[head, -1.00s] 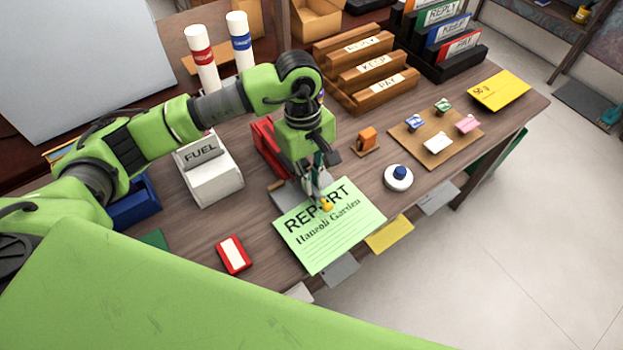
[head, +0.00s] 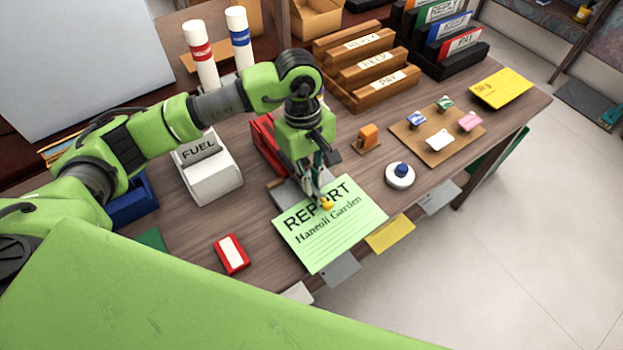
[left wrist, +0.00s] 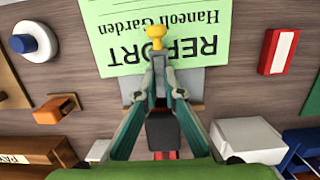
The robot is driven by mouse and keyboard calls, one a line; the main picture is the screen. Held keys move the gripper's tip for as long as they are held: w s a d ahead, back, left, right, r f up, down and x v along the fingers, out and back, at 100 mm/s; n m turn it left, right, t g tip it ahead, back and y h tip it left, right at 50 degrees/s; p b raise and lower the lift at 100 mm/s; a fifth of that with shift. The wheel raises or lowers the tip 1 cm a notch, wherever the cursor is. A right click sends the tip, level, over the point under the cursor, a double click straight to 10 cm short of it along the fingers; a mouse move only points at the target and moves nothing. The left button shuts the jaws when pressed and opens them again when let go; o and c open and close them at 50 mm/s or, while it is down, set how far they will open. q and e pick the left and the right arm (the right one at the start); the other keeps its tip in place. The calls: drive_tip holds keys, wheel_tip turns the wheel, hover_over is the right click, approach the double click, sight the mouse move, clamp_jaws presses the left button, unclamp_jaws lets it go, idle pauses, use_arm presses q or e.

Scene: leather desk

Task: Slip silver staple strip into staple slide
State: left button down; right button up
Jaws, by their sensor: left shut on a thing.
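My left gripper (head: 320,192) is shut on a small piece with a yellow end (head: 327,204), low over the upper edge of the green report sheet (head: 335,240). In the left wrist view, the fingertips (left wrist: 161,72) close on this piece and its yellow end (left wrist: 156,37) sticks out over the sheet. A red stapler-like part (head: 266,146) stands behind the gripper, with a grey plate (head: 284,194) beside it. A dark block (left wrist: 164,131) shows between the fingers in the left wrist view. I cannot make out the silver strip or the slide separately. My right gripper is not in view.
A white FUEL box (head: 212,178) and a red-and-white block (head: 232,254) lie to the left. An orange piece (head: 368,137), a white disc with a blue knob (head: 400,174) and a card board (head: 437,130) are to the right. Bare wood lies between them.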

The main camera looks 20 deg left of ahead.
use_arm(q)
drive_tip(key=c, duration=2.1)
unclamp_jaws()
drive_tip(key=shift+r, duration=0.2)
drive_tip(key=shift+w+a+r+p, duration=0.15)
drive_tip(key=shift+r+p, duration=0.15)
drive_tip(key=shift+r, duration=0.65)
drive_tip(key=shift+w+a+r+p, duration=0.1)
drive_tip(key=shift+r+p, duration=0.2)
drive_tip(key=shift+r, duration=0.6)
drive_tip(key=shift+w+a+r+p, duration=0.15)
drive_tip(key=shift+r+p, duration=0.15)
drive_tip(key=shift+r, duration=0.65)
drive_tip(key=shift+s, duration=0.15)
